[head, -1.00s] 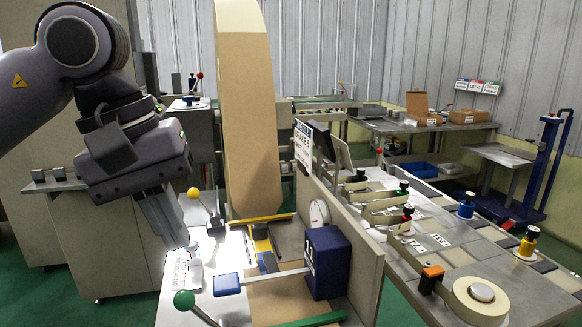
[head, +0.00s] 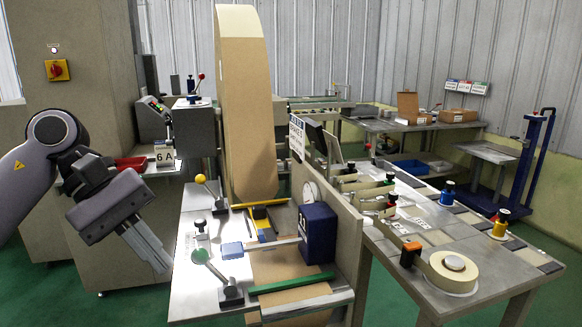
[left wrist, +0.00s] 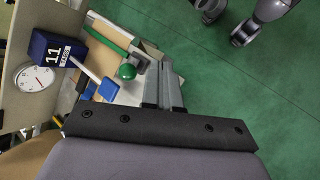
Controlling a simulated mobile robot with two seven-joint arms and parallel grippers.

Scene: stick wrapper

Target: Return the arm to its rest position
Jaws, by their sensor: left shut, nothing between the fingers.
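My left gripper (head: 156,254) is at the lower left of the head view, its fingers pointing down and to the right. It is shut and holds nothing. It hangs just left of the metal worktable, apart from the levers. In the left wrist view its closed fingers (left wrist: 163,85) show against the table edge and the green floor. The green-knobbed lever (head: 201,257) and the yellow-knobbed lever (head: 203,181) stand on the table to its right. My right gripper is not in the head view.
A blue box numbered 11 (head: 319,233) and a green bar (head: 290,283) are on the worktable. A tall brown strip (head: 247,120) rises behind. A side table (head: 466,218) with a tape roll (head: 453,270) is at right. Green floor (head: 40,290) is open at lower left.

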